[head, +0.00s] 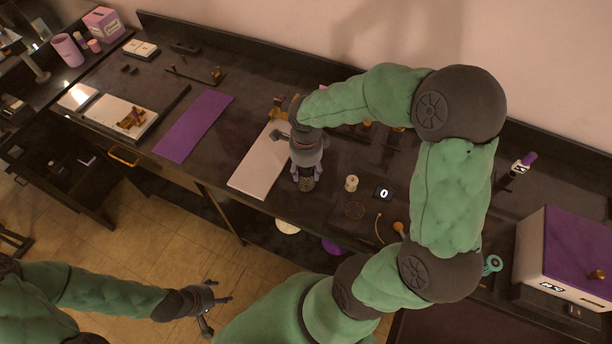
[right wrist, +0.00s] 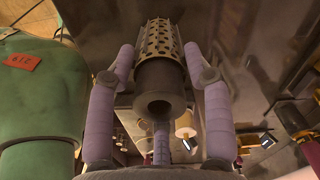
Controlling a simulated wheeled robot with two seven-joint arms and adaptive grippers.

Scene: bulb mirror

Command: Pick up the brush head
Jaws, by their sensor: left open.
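The brush head is a brass, perforated cylinder with a dark hollow end, seen in the right wrist view (right wrist: 161,45) between the two purple-grey fingers. My right gripper (right wrist: 160,62) is closed around its sides. In the head view the brush head (head: 307,184) shows below my right gripper (head: 306,168), at the right edge of the pale mat. I cannot tell its height above the bench. My left gripper (head: 217,308) is open and empty, low at the front left over the floor.
The pale mat (head: 250,172) and a purple mat (head: 193,126) lie on the dark bench. A cream spool (head: 351,183) and a black display (head: 383,193) stand just right of my right gripper. A purple-topped box (head: 545,260) is at the far right.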

